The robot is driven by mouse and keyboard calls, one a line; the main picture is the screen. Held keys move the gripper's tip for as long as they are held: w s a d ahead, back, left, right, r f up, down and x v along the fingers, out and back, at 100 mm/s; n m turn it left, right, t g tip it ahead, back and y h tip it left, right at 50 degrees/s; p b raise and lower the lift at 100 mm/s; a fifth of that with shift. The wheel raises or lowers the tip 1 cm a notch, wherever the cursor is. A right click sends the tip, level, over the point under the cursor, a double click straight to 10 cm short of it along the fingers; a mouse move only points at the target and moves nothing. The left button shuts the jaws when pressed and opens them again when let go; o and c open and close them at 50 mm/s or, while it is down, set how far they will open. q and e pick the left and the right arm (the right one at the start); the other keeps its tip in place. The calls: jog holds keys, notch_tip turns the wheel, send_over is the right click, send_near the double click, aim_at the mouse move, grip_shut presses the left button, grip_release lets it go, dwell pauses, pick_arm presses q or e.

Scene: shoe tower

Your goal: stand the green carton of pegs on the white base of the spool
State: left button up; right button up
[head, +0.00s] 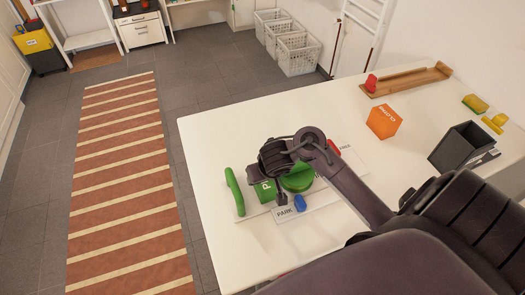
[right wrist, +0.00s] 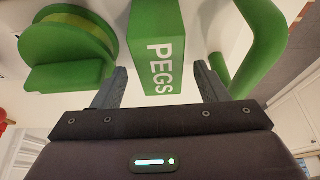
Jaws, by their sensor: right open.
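The green carton (head: 264,191), lettered PEGS, stands between the green spool (head: 297,180) and a green bent tube (head: 234,190). A white board (head: 318,199) lies under this group. Whether the carton rests on that board or on the table is hard to tell. In the right wrist view the carton (right wrist: 157,42) lies between the fingers of my right gripper (right wrist: 160,80), with the spool (right wrist: 68,48) at left and the tube (right wrist: 258,40) at right. The right gripper is open, and small gaps show beside the carton. My left gripper is out of view.
A blue piece (head: 300,202) sits by the PARK card (head: 290,213) in front. An orange carton (head: 383,121), dark open box (head: 463,146), wooden tray (head: 408,82) and yellow pieces (head: 494,122) are farther right. The table (head: 230,120) is bare at upper left.

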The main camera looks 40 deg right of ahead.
jog(key=p+v, duration=0.4)
jog(key=v, duration=0.3)
jog(key=shift+s+r, duration=0.15)
jog(key=shift+s, duration=0.05)
